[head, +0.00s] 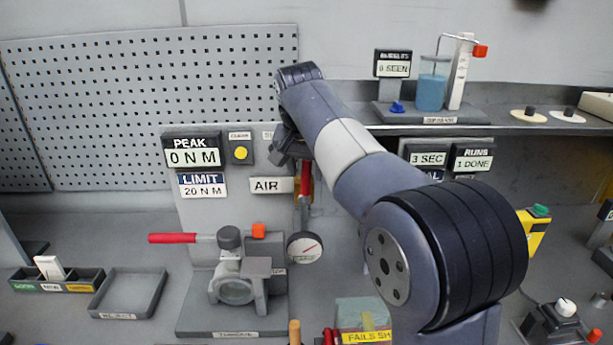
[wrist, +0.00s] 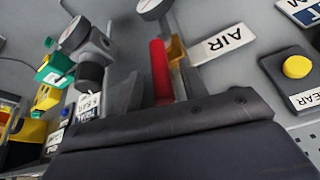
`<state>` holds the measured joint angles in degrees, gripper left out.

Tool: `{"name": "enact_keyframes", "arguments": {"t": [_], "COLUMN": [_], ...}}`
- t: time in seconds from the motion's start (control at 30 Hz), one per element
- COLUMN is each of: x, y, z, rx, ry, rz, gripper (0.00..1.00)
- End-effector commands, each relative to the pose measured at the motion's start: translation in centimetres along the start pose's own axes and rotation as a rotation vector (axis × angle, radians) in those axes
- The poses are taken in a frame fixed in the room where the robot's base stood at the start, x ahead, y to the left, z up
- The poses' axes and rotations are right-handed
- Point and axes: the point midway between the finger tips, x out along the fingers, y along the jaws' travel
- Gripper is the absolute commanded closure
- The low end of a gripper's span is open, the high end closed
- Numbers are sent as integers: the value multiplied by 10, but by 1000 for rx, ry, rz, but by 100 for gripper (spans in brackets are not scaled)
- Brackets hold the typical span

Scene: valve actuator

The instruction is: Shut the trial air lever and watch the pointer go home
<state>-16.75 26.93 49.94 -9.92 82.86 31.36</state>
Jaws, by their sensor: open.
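The red air lever (head: 304,205) stands upright on the panel beside the AIR label (head: 267,185). It also shows in the wrist view (wrist: 160,70), with a yellow-orange part behind it. My gripper (wrist: 158,88) is open, with one dark finger on each side of the red handle; I cannot tell whether either touches it. In the head view my gripper (head: 292,150) is at the lever's top and hides part of it. A round white dial (head: 305,248) below the lever has a red pointer slanting up to the right.
A torque stand (head: 236,285) with a red-handled bar (head: 180,238) stands left of the dial. The peak display (head: 193,153) reads 0 N M. A yellow button (head: 240,153) sits left of my gripper. A mostly bare grey tray (head: 128,292) lies at lower left.

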Motion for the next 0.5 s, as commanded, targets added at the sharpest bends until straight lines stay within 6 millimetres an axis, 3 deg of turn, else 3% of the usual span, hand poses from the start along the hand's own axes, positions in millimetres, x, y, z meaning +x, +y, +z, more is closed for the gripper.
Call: {"name": "enact_keyframes", "arguments": {"t": [0.2, 0.5], "x": [25, 30], "y": [0, 0], "z": [0, 0], "rx": [1, 1], "ry": [0, 1], "rz": [0, 0], "gripper": [59, 59]}}
